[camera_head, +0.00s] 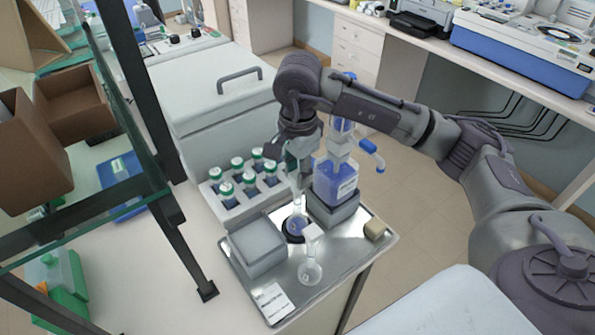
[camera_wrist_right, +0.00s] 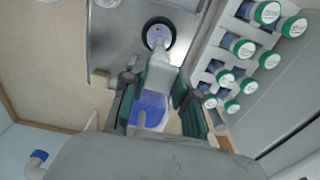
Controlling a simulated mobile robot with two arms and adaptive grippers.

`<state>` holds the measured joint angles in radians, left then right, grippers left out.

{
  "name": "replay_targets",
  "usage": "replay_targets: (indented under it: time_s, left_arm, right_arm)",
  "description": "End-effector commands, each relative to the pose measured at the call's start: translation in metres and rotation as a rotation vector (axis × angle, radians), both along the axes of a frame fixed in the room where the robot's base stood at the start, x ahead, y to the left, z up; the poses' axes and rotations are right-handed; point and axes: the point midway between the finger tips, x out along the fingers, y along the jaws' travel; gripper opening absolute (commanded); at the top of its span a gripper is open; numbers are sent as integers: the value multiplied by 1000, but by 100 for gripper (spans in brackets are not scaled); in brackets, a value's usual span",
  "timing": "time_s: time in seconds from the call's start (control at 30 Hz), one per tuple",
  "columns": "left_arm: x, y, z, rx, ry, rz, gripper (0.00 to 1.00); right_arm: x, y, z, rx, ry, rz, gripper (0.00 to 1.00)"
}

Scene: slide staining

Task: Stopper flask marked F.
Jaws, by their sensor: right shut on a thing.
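My right gripper (camera_head: 298,148) is above the metal tray, just left of the blue bottle, and points down. In the right wrist view its green-padded fingers (camera_wrist_right: 150,100) are closed around a pale translucent piece (camera_wrist_right: 158,75), whose exact shape is hard to tell. Under the gripper a slim clear shape runs down toward a black ring with a blue centre (camera_head: 294,229); the ring also shows in the wrist view (camera_wrist_right: 159,30). A clear round flask (camera_head: 311,272) with a white tag at its neck stands on the tray. I cannot read its letter. My left gripper is out of view.
The metal tray (camera_head: 345,255) holds a grey box (camera_head: 257,247), a printed card (camera_head: 272,302) and a tan block (camera_head: 375,229). The blue bottle (camera_head: 335,180) stands close right of the gripper. A rack of green-capped bottles (camera_head: 240,212) stands left. A glass shelf frame (camera_head: 150,190) stands further left.

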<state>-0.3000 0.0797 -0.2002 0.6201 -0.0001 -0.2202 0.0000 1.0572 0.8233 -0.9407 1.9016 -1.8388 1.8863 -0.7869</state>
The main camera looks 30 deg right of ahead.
Motion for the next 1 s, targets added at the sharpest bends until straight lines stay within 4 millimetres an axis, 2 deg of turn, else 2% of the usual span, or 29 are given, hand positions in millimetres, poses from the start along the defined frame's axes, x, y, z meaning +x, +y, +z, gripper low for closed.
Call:
replay_targets:
  time_s: [1.0]
  left_arm:
    - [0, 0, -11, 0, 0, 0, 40]
  right_arm:
    - [0, 0, -6, -1, -1, 0, 12]
